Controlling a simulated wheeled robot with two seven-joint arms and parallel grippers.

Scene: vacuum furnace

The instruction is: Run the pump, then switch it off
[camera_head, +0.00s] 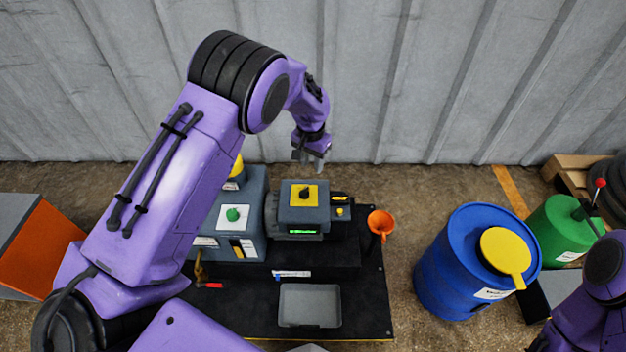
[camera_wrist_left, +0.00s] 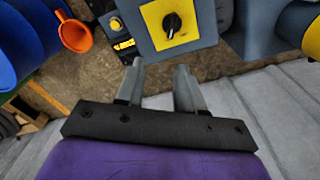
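A grey-blue box (camera_head: 290,214) has a yellow plate (camera_head: 316,194) with a black rotary knob (camera_head: 304,192) on top and a lit green strip (camera_head: 303,232) on its front. The knob also shows in the left wrist view (camera_wrist_left: 173,23). A larger grey-blue unit on its left carries a green button (camera_head: 233,214) on a white plate. My left gripper (camera_head: 311,164) is beyond and above the box. Its two fingers (camera_wrist_left: 158,72) are apart with nothing between them, and they do not touch the knob. My right arm shows at the lower right; its gripper is out of view.
A grey tray (camera_head: 310,306) lies on the black platform (camera_head: 368,300). An orange funnel (camera_head: 381,222) stands at the platform's right. A blue drum (camera_head: 440,277) with a yellow lid part and a green drum (camera_head: 560,232) stand farther right. A corrugated wall (camera_head: 430,80) closes the back.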

